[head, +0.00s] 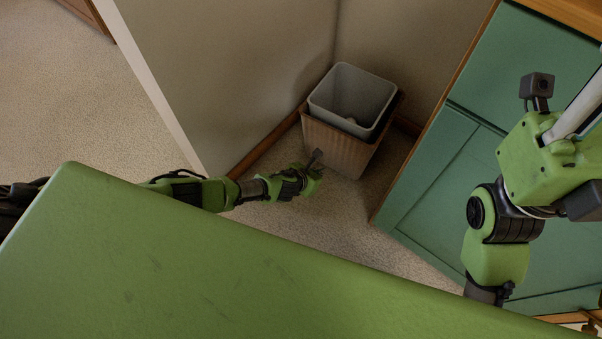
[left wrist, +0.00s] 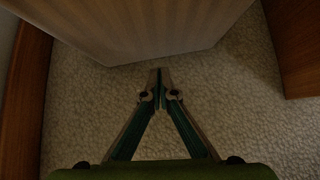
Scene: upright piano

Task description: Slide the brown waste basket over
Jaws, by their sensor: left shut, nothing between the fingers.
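The brown waste basket (head: 340,146) stands upright on the carpet in the corner, with a grey liner bin (head: 352,97) inside it. My left gripper (head: 318,160) reaches in low from the left to the front left of the basket. In the left wrist view my left gripper (left wrist: 160,72) is shut and empty, its fingertips at the lower edge of the brown waste basket (left wrist: 140,25). I cannot tell whether they touch it. My right arm shows at the right, but its fingers are not clearly visible.
A green cabinet (head: 440,170) stands to the right of the basket. Beige walls (head: 230,70) with wooden baseboard (head: 268,138) close the corner behind and left. Carpet (head: 330,212) is open in front of the basket.

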